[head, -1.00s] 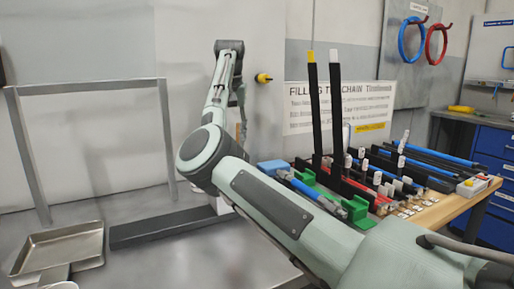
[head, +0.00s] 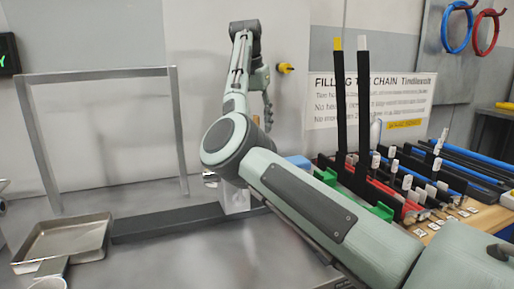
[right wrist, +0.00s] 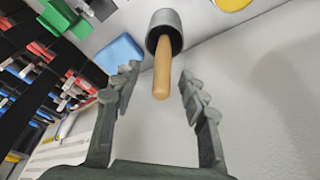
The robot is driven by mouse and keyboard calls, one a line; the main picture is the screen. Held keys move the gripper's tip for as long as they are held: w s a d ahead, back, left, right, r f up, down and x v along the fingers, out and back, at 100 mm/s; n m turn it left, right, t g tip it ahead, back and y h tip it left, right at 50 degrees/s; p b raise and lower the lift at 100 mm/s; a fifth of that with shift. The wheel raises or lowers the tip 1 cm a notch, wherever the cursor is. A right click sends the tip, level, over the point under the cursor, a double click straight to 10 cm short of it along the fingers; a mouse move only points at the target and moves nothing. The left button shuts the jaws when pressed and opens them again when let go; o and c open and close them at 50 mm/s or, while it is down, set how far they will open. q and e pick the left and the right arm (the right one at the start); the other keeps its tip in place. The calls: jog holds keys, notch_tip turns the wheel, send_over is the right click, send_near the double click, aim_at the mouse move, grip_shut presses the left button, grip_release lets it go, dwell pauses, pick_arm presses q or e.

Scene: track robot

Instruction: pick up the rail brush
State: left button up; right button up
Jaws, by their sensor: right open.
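The rail brush is seen in the right wrist view as a wooden handle (right wrist: 162,75) coming out of a dark grey cylindrical cup or head (right wrist: 165,30); bristles are not visible. My right gripper (right wrist: 160,72) is open, its two fingers on either side of the handle with clear gaps. I cannot tell how deep the handle reaches between them. My left gripper is not in view.
A blue block (head: 298,162) and green holders (head: 379,210) stand beside upright black bars (head: 363,110) and racks on the right. A metal tray (head: 75,241), a dark bar (head: 165,222) and a grey frame (head: 100,74) are on the left. A sign (head: 330,100) stands behind.

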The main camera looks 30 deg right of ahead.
jog(key=x, duration=0.4)
jog(key=shift+a+f, duration=0.15)
jog(key=shift+f, duration=0.1)
jog(key=shift+r, duration=0.1)
grip_shut()
